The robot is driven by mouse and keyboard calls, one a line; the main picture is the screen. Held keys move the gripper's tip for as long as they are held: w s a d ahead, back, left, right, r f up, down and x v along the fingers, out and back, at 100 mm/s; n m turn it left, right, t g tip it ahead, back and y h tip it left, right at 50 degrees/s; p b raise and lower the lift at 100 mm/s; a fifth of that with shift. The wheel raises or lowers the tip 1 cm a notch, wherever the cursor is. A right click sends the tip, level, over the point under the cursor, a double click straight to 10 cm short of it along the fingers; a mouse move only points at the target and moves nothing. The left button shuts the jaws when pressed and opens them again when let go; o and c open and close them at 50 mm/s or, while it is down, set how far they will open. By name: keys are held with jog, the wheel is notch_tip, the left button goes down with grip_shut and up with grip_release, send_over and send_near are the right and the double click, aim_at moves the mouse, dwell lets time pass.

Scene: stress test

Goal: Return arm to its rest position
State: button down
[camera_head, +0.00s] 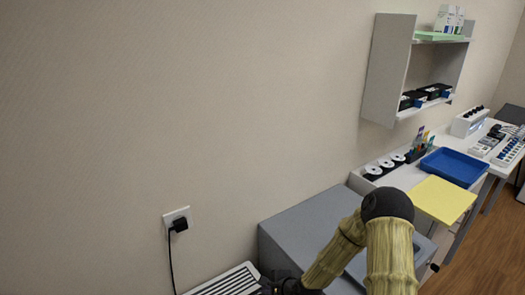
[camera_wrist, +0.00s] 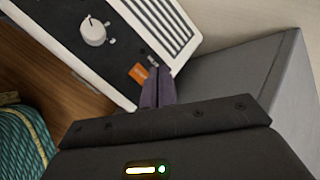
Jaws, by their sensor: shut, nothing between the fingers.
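My arm (camera_head: 390,255) rises from the bottom edge of the head view, bends at a dark round joint, and slopes down to the left. Its dark wrist end shows at the bottom edge beside a white-framed slatted device; the fingertips cannot be made out there. In the wrist view my gripper (camera_wrist: 158,88) has its two purple-grey fingers together, with nothing between them. The fingers overlap the edge of the slatted device (camera_wrist: 120,45) in that picture, near an orange label. Whether they touch it I cannot tell.
A grey box-shaped unit (camera_head: 298,232) stands under and behind the arm, and fills the right of the wrist view (camera_wrist: 225,75). A yellow panel (camera_head: 442,199), blue tray (camera_head: 455,166) and wall shelf (camera_head: 388,70) are farther right. A wall socket (camera_head: 177,220) is at left.

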jog(key=s+d+r+n+g+h, duration=0.1)
jog(key=s+d+r+n+h, duration=0.1)
jog(key=s+d+r+n, duration=0.5)
jog(key=s+d+r+n+g+h, duration=0.15)
jog(key=s+r+n, duration=0.3)
jog(key=r, duration=0.45)
jog(key=s+d+r+n+g+h, duration=0.1)
jog(key=s+d+r+n+h, duration=0.2)
jog(key=s+d+r+n, duration=0.3)
jog(key=w+p+v, duration=0.2)
jog(key=p+v, duration=1)
jog(key=v, duration=0.1)
jog(key=shift+w+a+r+m+p, duration=0.3)
jog(key=shift+w+m, duration=0.05)
jog(key=shift+m, duration=0.1)
